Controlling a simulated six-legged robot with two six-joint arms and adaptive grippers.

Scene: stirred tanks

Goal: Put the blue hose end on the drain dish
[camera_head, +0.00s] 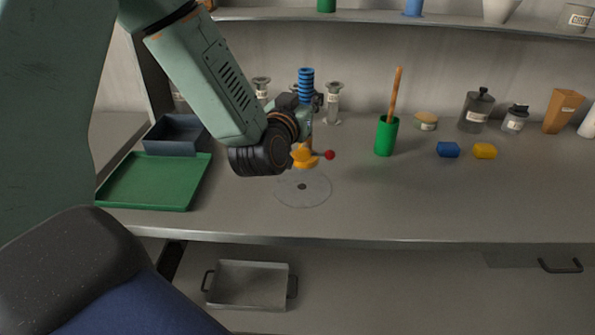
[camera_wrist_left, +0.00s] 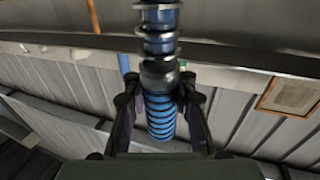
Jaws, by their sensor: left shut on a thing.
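The blue hose end (camera_head: 306,84) is a ribbed blue piece standing upright above my left gripper (camera_head: 307,102). In the left wrist view the ribbed blue hose (camera_wrist_left: 161,118) and a dark collar lie between the two fingers of my left gripper (camera_wrist_left: 160,88), which is shut on it. A flat grey round disc with a dark centre, seemingly the drain dish (camera_head: 318,192), lies on the counter below and in front of the gripper. The hose's lower part is largely hidden by my left wrist in the head view. My right gripper is not in view.
An orange knob-like piece (camera_head: 302,157) and a red ball (camera_head: 330,155) show just above the disc. A green tray (camera_head: 150,187) and dark bin (camera_head: 174,137) stand left. A green cup (camera_head: 386,137) with a stick stands right. The front right counter is clear.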

